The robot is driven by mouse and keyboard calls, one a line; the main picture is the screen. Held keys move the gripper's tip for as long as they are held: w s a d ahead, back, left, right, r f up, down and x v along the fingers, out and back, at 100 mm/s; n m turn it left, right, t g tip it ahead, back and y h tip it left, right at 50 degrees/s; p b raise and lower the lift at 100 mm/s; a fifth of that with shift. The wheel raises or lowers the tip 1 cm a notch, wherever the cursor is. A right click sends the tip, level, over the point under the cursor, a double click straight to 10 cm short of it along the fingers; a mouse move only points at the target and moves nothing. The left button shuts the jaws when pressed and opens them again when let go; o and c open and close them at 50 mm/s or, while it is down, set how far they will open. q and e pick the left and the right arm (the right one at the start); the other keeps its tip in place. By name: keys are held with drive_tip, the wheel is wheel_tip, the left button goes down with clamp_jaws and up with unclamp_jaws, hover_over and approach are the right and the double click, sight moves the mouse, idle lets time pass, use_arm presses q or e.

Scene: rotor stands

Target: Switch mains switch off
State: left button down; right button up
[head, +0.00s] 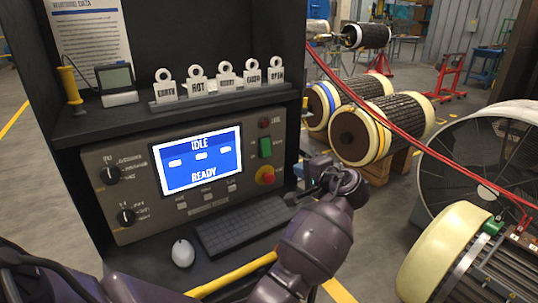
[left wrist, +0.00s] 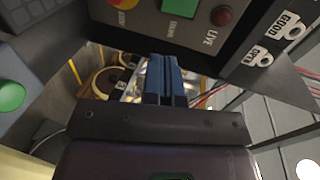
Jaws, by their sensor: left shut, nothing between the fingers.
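The mains switch appears to be the green rectangular switch (head: 265,147) on the right part of the control panel (head: 130,225). It also shows, upside down, at the top of the left wrist view (left wrist: 178,6); its small label is hard to read. My left gripper (head: 318,185) is just right of the panel, lower than the switch and apart from it. In the left wrist view its blue fingers (left wrist: 160,75) are shut together with nothing between them. The switch's exact position cannot be told. My right gripper is not in view.
Around the switch are a dark red LIVE lamp (head: 264,122) and a red-and-yellow stop button (head: 265,175). The screen (head: 200,161) reads IDLE, READY. A keyboard (head: 240,226) and mouse (head: 183,253) lie below. Tags (head: 197,86) stand on the shelf; a red cable (head: 400,137) crosses the right.

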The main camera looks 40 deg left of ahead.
use_arm(q)
drive_tip(key=shift+r, duration=0.1)
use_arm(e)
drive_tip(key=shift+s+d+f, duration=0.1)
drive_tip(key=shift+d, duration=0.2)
use_arm(q)
drive_tip(key=b, duration=0.1)
approach(269, 155)
drive_tip(key=x, duration=0.7)
drive_tip(key=shift+w+a, duration=0.2)
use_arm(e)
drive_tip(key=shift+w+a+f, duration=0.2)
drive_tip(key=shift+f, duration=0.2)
